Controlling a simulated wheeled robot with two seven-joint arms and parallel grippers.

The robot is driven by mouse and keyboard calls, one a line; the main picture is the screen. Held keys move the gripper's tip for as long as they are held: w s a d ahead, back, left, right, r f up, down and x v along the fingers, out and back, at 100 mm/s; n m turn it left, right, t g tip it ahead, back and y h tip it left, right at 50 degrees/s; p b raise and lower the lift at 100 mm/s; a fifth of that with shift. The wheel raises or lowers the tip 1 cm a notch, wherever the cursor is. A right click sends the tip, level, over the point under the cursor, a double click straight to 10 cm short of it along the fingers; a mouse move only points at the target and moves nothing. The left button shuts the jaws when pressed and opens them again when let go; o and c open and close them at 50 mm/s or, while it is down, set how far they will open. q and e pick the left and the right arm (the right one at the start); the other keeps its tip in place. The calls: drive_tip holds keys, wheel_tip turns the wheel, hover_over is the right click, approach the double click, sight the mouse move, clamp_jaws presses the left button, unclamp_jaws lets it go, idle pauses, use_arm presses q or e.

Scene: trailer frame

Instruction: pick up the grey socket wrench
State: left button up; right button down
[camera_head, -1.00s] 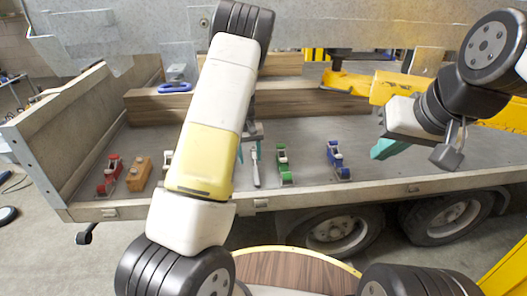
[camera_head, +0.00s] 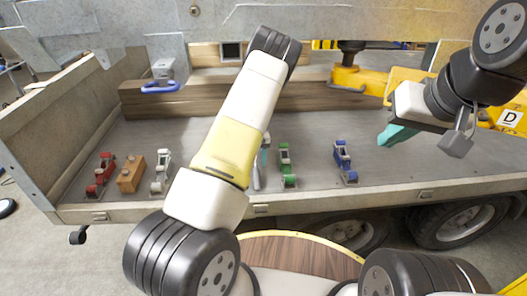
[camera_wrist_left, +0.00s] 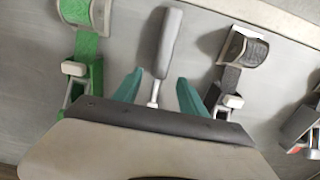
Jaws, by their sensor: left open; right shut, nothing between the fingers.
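The grey socket wrench (camera_wrist_left: 168,45) lies on the trailer bed, its grey handle and thin metal shaft showing in the left wrist view. In the head view its lower end (camera_head: 256,179) shows just right of my left arm, which hides the rest. My left gripper (camera_wrist_left: 160,78) is open, with one teal finger on each side of the wrench and a gap to both. The wrench's far end is hidden under the gripper body. My right gripper (camera_head: 397,135) is shut and empty, raised above the right part of the bed.
Timber beams (camera_head: 190,98) lie behind. The bed right of the blue strap is clear.

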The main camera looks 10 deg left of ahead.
use_arm(q)
drive_tip(key=shift+f, duration=1.35)
clamp_jaws()
drive_tip(key=shift+r, duration=0.1)
